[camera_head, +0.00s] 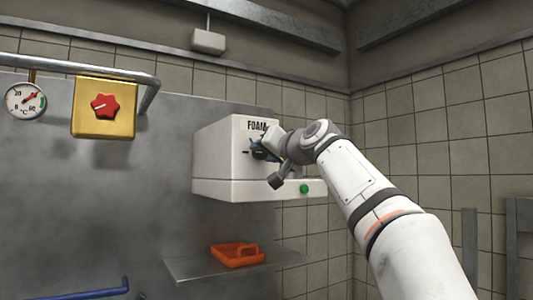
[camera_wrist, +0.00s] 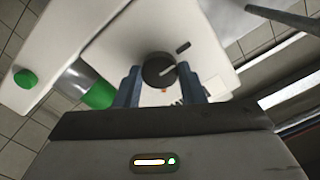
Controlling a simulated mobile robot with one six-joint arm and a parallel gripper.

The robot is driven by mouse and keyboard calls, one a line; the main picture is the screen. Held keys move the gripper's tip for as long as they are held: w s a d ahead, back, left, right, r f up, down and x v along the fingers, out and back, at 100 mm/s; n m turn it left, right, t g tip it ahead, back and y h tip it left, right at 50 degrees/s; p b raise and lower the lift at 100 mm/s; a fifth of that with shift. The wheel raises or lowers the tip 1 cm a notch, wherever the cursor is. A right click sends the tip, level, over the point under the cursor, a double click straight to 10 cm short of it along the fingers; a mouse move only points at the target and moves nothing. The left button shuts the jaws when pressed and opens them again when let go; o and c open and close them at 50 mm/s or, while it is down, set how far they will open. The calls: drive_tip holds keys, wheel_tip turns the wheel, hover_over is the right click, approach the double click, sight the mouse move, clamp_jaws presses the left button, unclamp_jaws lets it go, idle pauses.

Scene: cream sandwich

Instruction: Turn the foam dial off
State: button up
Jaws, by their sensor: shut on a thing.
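The white foam machine (camera_head: 222,155) hangs on the wall, with the word FOAM at the top of its front face. In the wrist view the foam dial (camera_wrist: 156,69) is a round black knob with a pale pointer line that slants up to the right. My gripper (camera_wrist: 161,80) has its blue fingers on either side of the dial and is shut on it. In the head view my gripper (camera_head: 263,150) is at the machine's front, below the label, and hides most of the dial.
A green button (camera_head: 304,188) sits low on the machine's front. A shelf (camera_head: 190,270) below holds an orange tray (camera_head: 237,262). A yellow box (camera_head: 104,125) with a red knob (camera_head: 105,106) and a round gauge (camera_head: 25,101) are at the left.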

drive_tip(key=shift+w+f, duration=0.1)
drive_tip(key=shift+f, duration=0.05)
drive_tip(key=o, duration=1)
drive_tip(key=shift+d, duration=0.1)
drive_tip(key=b+v, duration=0.2)
drive_tip(key=v, duration=0.6)
drive_tip(key=shift+b, duration=0.35)
